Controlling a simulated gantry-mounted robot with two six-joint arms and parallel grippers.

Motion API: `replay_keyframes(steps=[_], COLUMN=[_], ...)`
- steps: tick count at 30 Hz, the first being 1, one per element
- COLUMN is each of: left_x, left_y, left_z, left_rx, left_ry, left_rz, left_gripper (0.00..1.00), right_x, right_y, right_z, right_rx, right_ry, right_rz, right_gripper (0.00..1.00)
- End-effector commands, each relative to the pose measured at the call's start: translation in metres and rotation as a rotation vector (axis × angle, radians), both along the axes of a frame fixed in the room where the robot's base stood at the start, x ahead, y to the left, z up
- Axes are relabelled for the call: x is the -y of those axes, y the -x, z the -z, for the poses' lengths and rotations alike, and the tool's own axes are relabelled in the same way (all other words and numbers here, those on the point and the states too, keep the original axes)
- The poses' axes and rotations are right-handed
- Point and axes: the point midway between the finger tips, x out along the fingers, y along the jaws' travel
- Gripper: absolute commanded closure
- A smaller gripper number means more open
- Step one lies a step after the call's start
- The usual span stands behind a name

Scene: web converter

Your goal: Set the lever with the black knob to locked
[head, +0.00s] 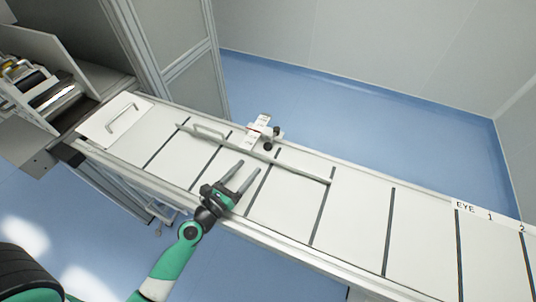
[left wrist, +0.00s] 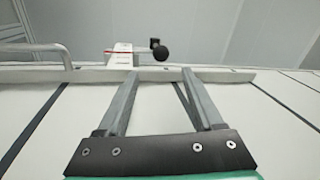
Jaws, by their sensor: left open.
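The lever's black knob (head: 268,146) shows in the head view at the far edge of the conveyor-like table, on a small white bracket (head: 257,130) with red-marked labels. In the left wrist view the black knob (left wrist: 161,53) is ahead, just above centre, on a short arm right of the white labelled bracket (left wrist: 122,57). The label text is too small to read. My left gripper (head: 247,168) is open and empty over the table, on the near side of the lever and apart from it. Its two fingers (left wrist: 158,78) point toward the knob. My right gripper is not in view.
A long rail (head: 300,171) with a handle (head: 208,132) lies along the table between my gripper and the bracket. A white plate with a handle (head: 124,118) and rollers (head: 55,97) are at the left. The table panels (head: 360,220) to the right are clear.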

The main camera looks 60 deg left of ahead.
Motion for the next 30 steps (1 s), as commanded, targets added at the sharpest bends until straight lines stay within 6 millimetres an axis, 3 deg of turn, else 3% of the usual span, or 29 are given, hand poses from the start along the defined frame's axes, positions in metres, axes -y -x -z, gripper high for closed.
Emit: replay_keyframes(steps=[5,19,24,30], left_x=[-0.003,-0.036,-0.04,-0.041], left_y=[-0.009,-0.097,-0.109,-0.11], left_z=[-0.004,-0.002,-0.003,-0.003], left_rx=[0.002,0.002,0.001,0.0], left_ry=[-0.003,-0.004,-0.004,-0.003], left_rz=[0.003,0.003,0.004,0.003], left_gripper=[0.32,0.32,0.32,0.32], right_x=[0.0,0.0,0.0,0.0], right_y=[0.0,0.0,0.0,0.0], right_z=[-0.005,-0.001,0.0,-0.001], right_rx=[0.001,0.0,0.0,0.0], right_ry=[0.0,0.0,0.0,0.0], right_rz=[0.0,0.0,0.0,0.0], right_gripper=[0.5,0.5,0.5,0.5])
